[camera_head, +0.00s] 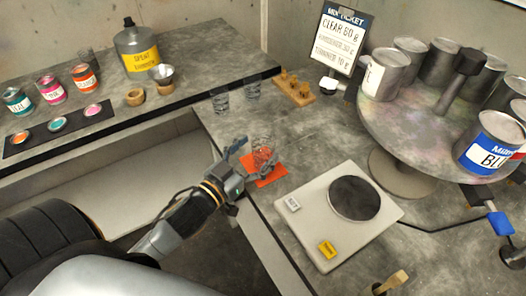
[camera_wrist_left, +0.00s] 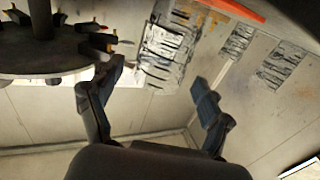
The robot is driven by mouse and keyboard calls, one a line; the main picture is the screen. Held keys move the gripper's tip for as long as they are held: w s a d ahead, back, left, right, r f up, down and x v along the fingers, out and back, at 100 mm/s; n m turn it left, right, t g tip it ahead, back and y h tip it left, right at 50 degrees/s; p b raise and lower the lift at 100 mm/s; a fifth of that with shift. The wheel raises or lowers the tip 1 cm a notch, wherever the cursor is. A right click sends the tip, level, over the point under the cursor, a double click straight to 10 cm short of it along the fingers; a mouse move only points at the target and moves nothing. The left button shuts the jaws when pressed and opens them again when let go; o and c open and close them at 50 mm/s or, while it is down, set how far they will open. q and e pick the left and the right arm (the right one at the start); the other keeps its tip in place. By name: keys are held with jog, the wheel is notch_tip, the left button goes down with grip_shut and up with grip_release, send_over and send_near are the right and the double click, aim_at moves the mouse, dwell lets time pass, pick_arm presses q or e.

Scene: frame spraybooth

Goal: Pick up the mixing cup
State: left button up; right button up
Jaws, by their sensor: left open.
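A clear mixing cup (camera_head: 262,148) with dark markings stands on an orange mat (camera_head: 278,168) at the near left corner of the grey bench. My left gripper (camera_head: 251,161) reaches in from the left with its fingers spread at the cup. In the left wrist view the left gripper (camera_wrist_left: 158,80) is open and empty-looking, with the marked cup (camera_wrist_left: 172,45) ahead between the fingertip directions. I cannot tell whether a finger touches it. The orange mat (camera_wrist_left: 235,10) shows at the top there. My right gripper is not seen.
Two more clear cups (camera_head: 220,98) (camera_head: 252,89) stand behind. A scale (camera_head: 318,240) with a dark round plate (camera_head: 354,198) lies to the right of the mat. A round turntable (camera_head: 400,125) with several cans stands further right, and a wooden rack (camera_head: 294,90) lies behind.

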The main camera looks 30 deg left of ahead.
aim_at(263, 141)
pick_arm(q)
jog(key=shift+w+d, duration=0.15)
jog(key=shift+w, duration=0.55)
jog(key=shift+w+d, duration=0.1)
jog(key=shift+w, duration=0.6)
jog(key=shift+c, duration=0.2)
jog(key=c, duration=0.9)
jog(key=shift+r, duration=0.1)
jog(key=shift+r, duration=0.55)
jog(key=s+r+p, duration=0.3)
jog(key=s+r, duration=0.1)
jog(key=s+r+p, duration=0.3)
jog(key=s+r, duration=0.1)
jog(key=s, duration=0.1)
jog(key=s+r+p, duration=0.3)
jog(key=s, duration=0.2)
jog(key=shift+d+r, duration=0.25)
jog(key=shift+r, duration=0.15)
